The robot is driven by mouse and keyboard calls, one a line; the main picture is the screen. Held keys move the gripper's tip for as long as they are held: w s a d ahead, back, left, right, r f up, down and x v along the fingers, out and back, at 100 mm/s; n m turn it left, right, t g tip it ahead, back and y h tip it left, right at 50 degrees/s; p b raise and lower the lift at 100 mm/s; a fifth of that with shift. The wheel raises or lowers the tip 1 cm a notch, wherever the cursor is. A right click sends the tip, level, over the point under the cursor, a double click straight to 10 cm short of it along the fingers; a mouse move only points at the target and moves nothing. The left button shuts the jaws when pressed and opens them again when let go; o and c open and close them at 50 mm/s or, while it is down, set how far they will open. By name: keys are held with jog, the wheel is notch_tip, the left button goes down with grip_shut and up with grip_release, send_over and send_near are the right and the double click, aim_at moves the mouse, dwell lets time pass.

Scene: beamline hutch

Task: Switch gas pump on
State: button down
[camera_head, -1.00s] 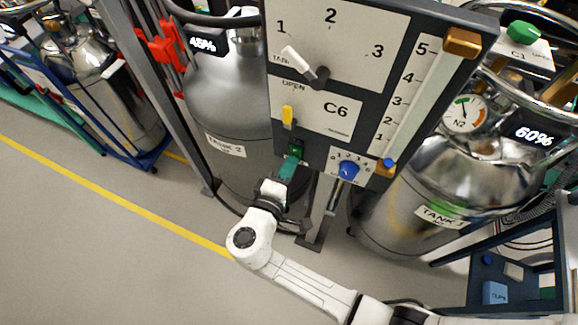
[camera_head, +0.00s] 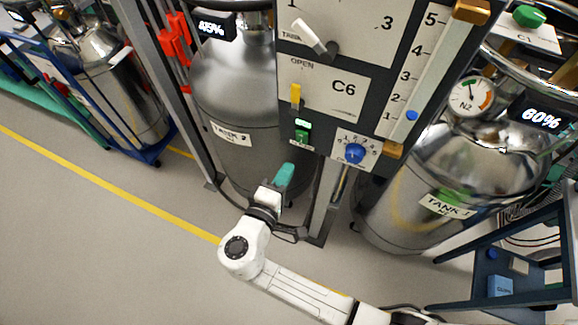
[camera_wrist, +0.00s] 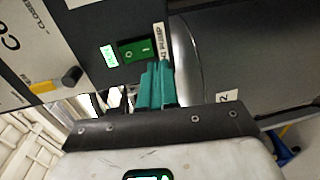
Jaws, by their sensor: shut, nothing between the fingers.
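The gas pump switch is a small green rocker (camera_head: 302,136) low on the C6 panel, with a lit pale-green indicator (camera_head: 303,124) just above it. In the wrist view the rocker (camera_wrist: 137,50) shows O and I marks beside a partly covered label (camera_wrist: 160,42). The indicator (camera_wrist: 109,56) glows there too, but its text is too small to read surely. My gripper (camera_head: 286,174) has teal fingers, shut and empty, apart from and below the switch. In the wrist view the fingers (camera_wrist: 155,84) point toward the switch and cover part of the panel's edge.
The C6 panel also carries a yellow lever (camera_head: 295,94), a blue dial (camera_head: 354,153) and a scale with a blue float (camera_head: 411,115). Tank 2 (camera_head: 235,95) stands behind left, Tank 1 (camera_head: 400,220) at right. Open floor (camera_head: 90,240) lies left.

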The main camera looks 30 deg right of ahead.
jog(key=f+b+v, duration=0.1)
jog(key=v, duration=0.6)
jog(key=shift+s+a+f+b, duration=0.2)
jog(key=shift+a+f+b, duration=0.1)
jog(key=shift+b, duration=0.1)
jog(key=s+d+f+m+g+y, duration=0.3)
jog(key=s+d+f+g, duration=0.1)
jog(key=d, duration=0.3)
jog(key=s+d+f+m+g+y, duration=0.25)
jog(key=s+d+g, duration=0.2)
jog(key=d, duration=0.35)
jog(key=s+m+y, duration=0.2)
jog(key=s+y, duration=0.5)
jog(key=s, duration=0.2)
jog(key=shift+s+d+y, duration=0.35)
